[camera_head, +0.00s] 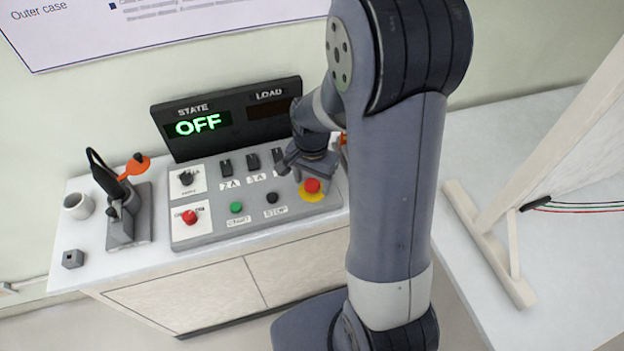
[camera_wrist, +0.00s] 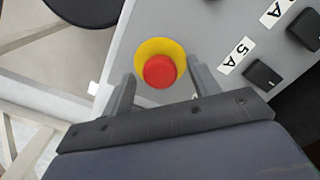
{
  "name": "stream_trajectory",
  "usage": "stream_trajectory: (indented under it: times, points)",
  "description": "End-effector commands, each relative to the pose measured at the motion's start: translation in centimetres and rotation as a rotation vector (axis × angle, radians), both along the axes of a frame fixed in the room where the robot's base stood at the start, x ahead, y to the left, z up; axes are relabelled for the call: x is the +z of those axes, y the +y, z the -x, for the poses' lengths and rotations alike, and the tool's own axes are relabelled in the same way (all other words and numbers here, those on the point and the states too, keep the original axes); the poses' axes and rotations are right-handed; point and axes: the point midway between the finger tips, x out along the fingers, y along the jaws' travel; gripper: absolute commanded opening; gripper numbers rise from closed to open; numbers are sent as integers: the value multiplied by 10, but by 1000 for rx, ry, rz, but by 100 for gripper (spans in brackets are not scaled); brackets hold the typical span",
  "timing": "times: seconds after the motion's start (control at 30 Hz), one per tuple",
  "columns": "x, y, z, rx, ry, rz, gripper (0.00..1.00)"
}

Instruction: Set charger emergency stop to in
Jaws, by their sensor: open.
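The emergency stop is a red mushroom button (camera_head: 311,186) on a yellow ring, at the front right corner of the grey charger panel (camera_head: 203,226). In the wrist view the red button (camera_wrist: 159,71) lies just beyond and between my fingertips. My gripper (camera_head: 298,165) is above the right part of the panel; its open, empty jaws also show in the wrist view (camera_wrist: 160,85). I cannot tell whether the button is in or out. A second red knob (camera_head: 189,216) sits on a white plate at the panel's left. The state display (camera_head: 198,124) reads OFF in green.
Black switches (camera_head: 226,167), a green button (camera_head: 236,207) and a black button (camera_head: 271,198) share the panel. A dark stand with an orange part (camera_head: 134,165), a white cup (camera_head: 77,206) and a small grey block (camera_head: 73,259) stand left. A white frame (camera_head: 490,245) stands right.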

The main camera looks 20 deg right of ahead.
Motion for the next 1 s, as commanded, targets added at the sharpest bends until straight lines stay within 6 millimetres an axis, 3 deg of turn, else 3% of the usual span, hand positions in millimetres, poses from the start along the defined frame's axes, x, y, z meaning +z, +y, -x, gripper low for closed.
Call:
stream_trajectory:
  times: [0.5, 0.7, 1.0]
  points:
    - [88, 0, -1, 0, -6, 0, 58]
    - [103, 0, -1, 0, -1, 0, 58]
    - [104, 0, 0, 0, 0, 0, 58]
